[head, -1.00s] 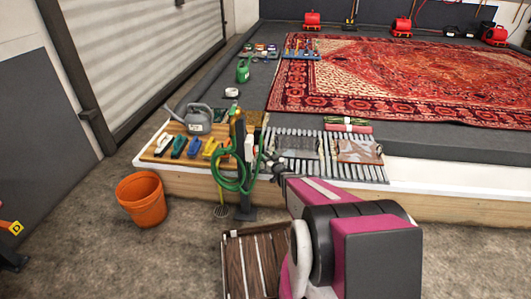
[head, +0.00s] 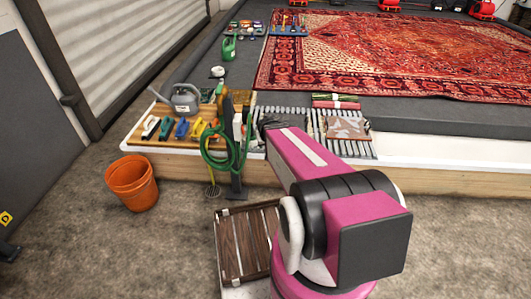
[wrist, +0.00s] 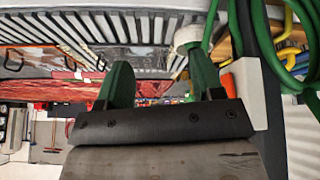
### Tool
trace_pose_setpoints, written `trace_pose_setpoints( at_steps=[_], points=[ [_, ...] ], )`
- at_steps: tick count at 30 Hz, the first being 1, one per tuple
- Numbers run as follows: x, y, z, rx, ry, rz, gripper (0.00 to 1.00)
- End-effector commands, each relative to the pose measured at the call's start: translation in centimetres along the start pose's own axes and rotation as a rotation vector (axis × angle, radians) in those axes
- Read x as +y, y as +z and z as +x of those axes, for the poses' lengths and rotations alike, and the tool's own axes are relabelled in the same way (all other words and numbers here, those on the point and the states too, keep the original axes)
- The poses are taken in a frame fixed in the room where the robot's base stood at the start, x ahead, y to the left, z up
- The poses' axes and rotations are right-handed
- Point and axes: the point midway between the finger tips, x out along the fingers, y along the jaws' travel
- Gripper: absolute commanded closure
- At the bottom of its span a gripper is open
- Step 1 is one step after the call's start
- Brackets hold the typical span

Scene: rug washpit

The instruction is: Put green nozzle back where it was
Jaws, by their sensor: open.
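My gripper (wrist: 156,62) is open, its two dark green fingers apart with nothing between them. In the head view it is mostly hidden beyond my pink arm. A pale rounded piece (wrist: 187,38) with green hose beside it shows close to the right fingertip in the wrist view; I cannot tell whether they touch. A row of small coloured hand tools, perhaps nozzles, lies on a wooden board (head: 140,138); one looks green (head: 166,128). I cannot tell for sure which thing is the green nozzle.
A post carries a coiled green hose (head: 214,160), close to my gripper's left in the head view. A grey watering can (head: 186,98) stands behind the board. A slatted rack (head: 300,152) lies right of the post. An orange bucket (head: 133,184) and wooden crate (head: 228,250) stand on the floor.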

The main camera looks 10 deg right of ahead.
Motion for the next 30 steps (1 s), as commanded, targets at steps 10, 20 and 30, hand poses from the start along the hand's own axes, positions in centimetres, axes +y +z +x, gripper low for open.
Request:
trace_pose_setpoints(
  at_steps=[10, 20, 30],
  points=[
    [-2.1, 7.3, -9.4, -0.420, -0.090, -0.048, 0.39],
    [-2.3, 7.9, -10.2, -0.468, -0.104, -0.057, 0.39],
    [-2.3, 7.9, -10.2, -0.466, -0.103, -0.056, 0.39]
  ],
)
